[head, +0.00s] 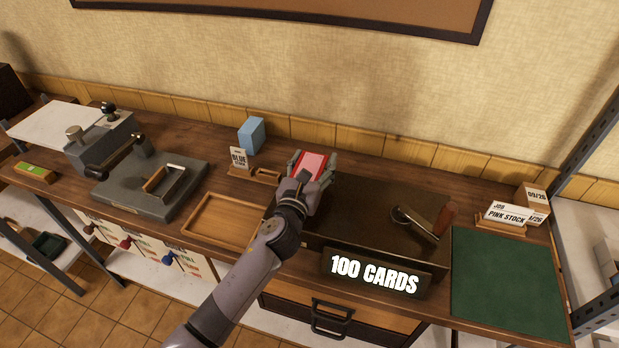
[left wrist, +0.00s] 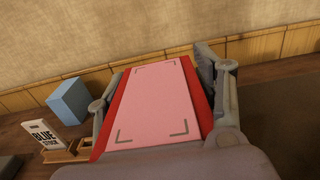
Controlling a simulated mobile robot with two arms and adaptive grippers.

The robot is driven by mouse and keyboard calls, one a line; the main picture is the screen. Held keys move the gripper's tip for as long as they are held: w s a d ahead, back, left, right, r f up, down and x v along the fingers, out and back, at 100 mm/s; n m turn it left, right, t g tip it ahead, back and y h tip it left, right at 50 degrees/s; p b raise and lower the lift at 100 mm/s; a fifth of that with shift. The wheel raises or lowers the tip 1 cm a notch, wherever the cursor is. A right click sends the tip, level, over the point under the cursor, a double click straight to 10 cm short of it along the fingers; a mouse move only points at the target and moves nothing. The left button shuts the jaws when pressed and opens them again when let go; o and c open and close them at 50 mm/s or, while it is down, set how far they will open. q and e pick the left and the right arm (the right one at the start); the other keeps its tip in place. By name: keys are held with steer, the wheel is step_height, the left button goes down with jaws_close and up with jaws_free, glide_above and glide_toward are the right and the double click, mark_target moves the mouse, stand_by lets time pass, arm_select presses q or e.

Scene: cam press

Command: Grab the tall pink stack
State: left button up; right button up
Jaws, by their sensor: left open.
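The pink stack (head: 314,162) stands at the back of the worktop, left of the dark press plate. In the left wrist view the stack (left wrist: 160,100) shows a pink top with dark corner marks and red along both sides. My left gripper (head: 311,167) is open, with one finger on each side of the stack. In the left wrist view the fingers (left wrist: 162,95) flank it; whether they touch it I cannot tell. The stack's lower part is hidden by my gripper. My right gripper is not in view.
A blue stack (head: 252,134) and a "BLUE STOCK" sign (head: 239,159) stand left of my gripper. An empty wooden tray (head: 218,218) lies in front. A "PINK STOCK" sign (head: 507,214) and green mat (head: 505,280) are at right. A crank (head: 425,222) sits on the dark plate.

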arm_select(q)
steer(key=shift+r, duration=0.1)
jaws_close()
stand_by(0.7)
